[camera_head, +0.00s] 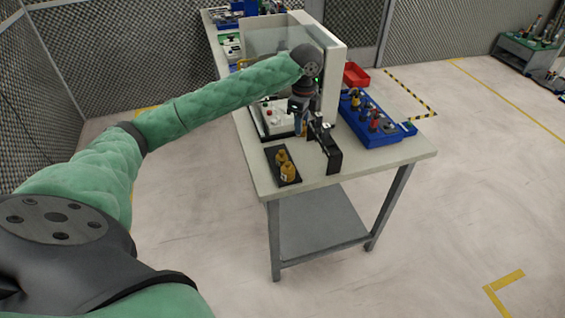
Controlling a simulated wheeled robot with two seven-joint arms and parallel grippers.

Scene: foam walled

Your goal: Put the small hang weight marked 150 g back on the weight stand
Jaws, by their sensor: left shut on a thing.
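My left gripper (303,125) reaches down over the table, beside the white and grey enclosure. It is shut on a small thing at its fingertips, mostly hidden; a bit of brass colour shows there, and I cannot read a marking. A black stand (297,180) at the front left corner of the table bears brass weights (288,172); their marks are too small to read. A black upright bracket (331,153) stands just right of the gripper; I cannot tell whether they touch. My right gripper is not in view.
The table (400,152) holds a white device (277,121) behind the gripper, a blue tray (380,138) with several tools at right, and a red bin (355,75) farther back. The enclosure (333,85) rises close behind my arm. The table's front right corner is clear.

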